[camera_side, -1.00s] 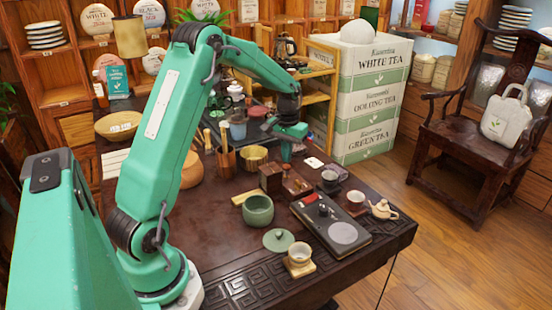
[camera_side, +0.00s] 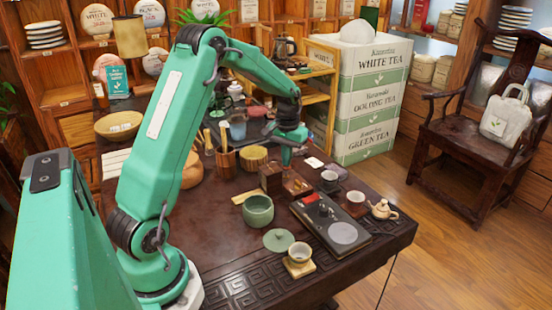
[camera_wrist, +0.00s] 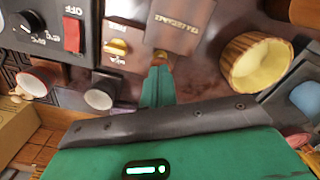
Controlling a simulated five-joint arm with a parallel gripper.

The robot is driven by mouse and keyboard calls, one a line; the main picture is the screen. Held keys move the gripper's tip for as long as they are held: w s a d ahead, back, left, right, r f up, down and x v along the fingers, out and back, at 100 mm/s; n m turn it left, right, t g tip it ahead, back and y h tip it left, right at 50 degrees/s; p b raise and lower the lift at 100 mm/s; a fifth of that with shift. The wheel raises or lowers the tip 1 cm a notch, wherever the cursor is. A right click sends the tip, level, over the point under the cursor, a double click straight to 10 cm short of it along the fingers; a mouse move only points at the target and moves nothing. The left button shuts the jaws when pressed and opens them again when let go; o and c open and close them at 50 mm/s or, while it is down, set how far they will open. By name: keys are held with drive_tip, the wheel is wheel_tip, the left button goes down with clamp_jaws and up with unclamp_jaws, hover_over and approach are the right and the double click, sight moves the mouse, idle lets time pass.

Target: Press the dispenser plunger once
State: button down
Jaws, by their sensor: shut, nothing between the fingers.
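The dispenser appears to be a dark brown box with upside-down lettering (camera_wrist: 180,22) at the top of the wrist view. In the side view I take it to be the small wooden box (camera_side: 270,178) just below my gripper (camera_side: 286,162). A small orange-brown piece, likely its plunger (camera_wrist: 161,55), shows at the box's edge, partly hidden by my fingertips. My gripper also shows in the wrist view (camera_wrist: 158,72), pointing at this piece. The fingers are shut and empty. I cannot tell whether they touch the plunger.
Another wooden box with a brass knob (camera_wrist: 115,47) stands beside the dispenser. A black panel with a red switch (camera_wrist: 72,34) and cups (camera_wrist: 98,97) are close by. A wooden bowl (camera_wrist: 256,60) is on the other side. A green bowl (camera_side: 258,210) stands nearer the front.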

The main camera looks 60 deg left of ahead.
drive_tip(key=shift+f, duration=1.1)
drive_tip(key=shift+r, duration=2.8)
